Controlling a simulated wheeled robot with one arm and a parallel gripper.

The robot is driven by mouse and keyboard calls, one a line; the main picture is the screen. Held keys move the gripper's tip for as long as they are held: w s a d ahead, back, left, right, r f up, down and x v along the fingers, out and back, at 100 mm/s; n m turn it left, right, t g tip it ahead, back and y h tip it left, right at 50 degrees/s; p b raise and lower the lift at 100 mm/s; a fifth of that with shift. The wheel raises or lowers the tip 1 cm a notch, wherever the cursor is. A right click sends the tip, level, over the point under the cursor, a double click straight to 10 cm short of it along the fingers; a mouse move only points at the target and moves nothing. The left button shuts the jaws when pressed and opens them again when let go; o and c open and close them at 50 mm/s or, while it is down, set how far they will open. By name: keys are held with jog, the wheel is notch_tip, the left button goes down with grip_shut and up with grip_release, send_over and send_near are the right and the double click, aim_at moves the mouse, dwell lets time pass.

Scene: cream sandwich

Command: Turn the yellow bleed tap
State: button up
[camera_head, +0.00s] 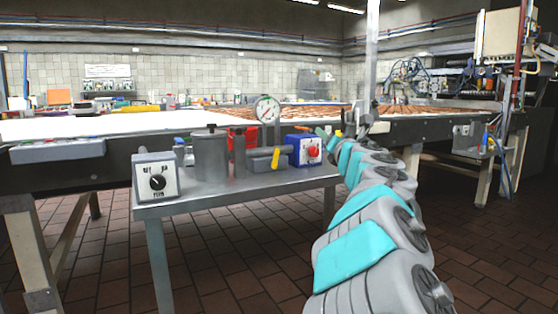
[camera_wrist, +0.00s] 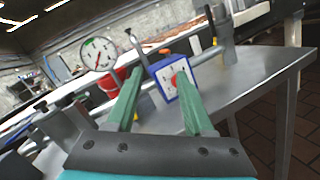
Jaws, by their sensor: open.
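The yellow bleed tap (camera_head: 275,158) is a small upright yellow handle on the front of a grey pipe fitting on the metal side table (camera_head: 235,195). It stands left of a blue box (camera_head: 304,150) with a red knob. My gripper (camera_wrist: 160,75) is open and empty, with green fingers spread in front of the blue box, which also shows in the wrist view (camera_wrist: 167,65). In the head view the gripper is right of the tap, apart from it, near the table's right end.
A round gauge (camera_head: 267,109) stands up behind the tap, beside a red container (camera_head: 243,136). A grey cylinder (camera_head: 211,155) and a grey dial box (camera_head: 157,178) are on the left of the table. The table's front edge is clear.

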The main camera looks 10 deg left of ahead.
aim_at(277, 154)
jog(key=shift+w+a+f+n+g+y+p, duration=0.1)
jog(key=shift+w+a+f+n+g+y, duration=0.85)
jog(key=shift+a, duration=1)
jog(key=shift+w+a+f+n+g+y+p, duration=0.25)
jog(key=shift+w+a+f+n+y, duration=0.35)
jog(key=shift+a+f+n, duration=0.9)
jog(key=shift+w+a+f+n+g+y, duration=0.85)
jog(key=shift+a+n, duration=0.5)
jog(key=shift+a, duration=1.1)
jog(key=shift+p+x, duration=0.6)
jog(key=shift+x, duration=0.8)
jog(key=shift+r, duration=0.1)
grip_shut()
